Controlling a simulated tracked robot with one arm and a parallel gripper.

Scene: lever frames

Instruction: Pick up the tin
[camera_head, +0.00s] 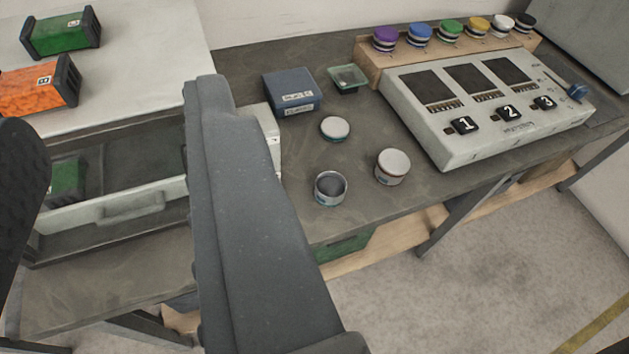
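A small round tin (393,167) with a pale closed top stands upright on the dark grey bench, right of my gripper. To its left stands another round tin (330,188) with an open top and a dark inside. Behind them a flatter round piece (335,128) with a pale top lies on the bench; I cannot tell if it is a lid or a low tin. My gripper (112,112) is open, one finger at the left edge and the other large in the middle left. No tin shows between the fingers. The near finger hides part of the bench.
A blue box (291,92) and a small green tray (347,78) stand behind the tins. A grey console (480,105) with three screens is to the right, below a wooden rack (372,62) of coloured jars. An open drawer (110,205) and green and orange blocks are left.

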